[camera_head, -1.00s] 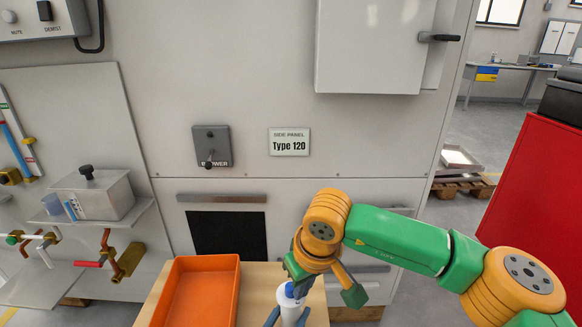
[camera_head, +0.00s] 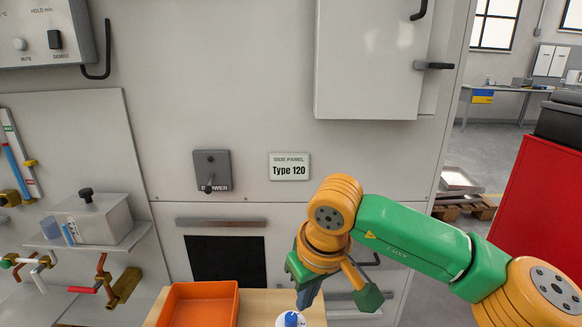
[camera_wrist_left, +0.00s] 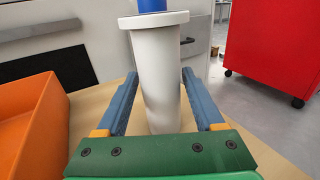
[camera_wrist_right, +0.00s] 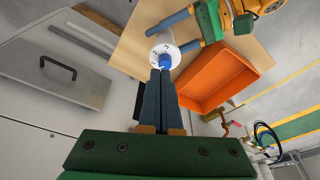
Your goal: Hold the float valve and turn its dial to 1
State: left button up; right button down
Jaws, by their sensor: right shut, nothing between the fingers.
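The float valve is a white upright cylinder (camera_wrist_left: 160,80) with a flanged top and a blue dial (camera_head: 290,319). In the right wrist view its white disc (camera_wrist_right: 153,55) has small dark marks, too small to read, around the dial. My left gripper (camera_wrist_left: 160,78) has its blue fingers on both sides of the white body, with no clear gap at the tips. My right gripper (camera_head: 305,302) is shut and empty, its fingertips just by the dial. In the right wrist view the tips (camera_wrist_right: 161,72) overlap the dial's edge; I cannot tell whether they touch.
An orange tray (camera_head: 205,286) lies left of the valve on the light wooden table (camera_wrist_right: 140,30). A grey cabinet panel with a blower switch (camera_head: 211,171) stands behind. A red cabinet (camera_head: 535,190) is at the right. Pipes and a metal box (camera_head: 95,222) are at the left.

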pick_arm(q)
jog(key=shift+o, duration=0.9)
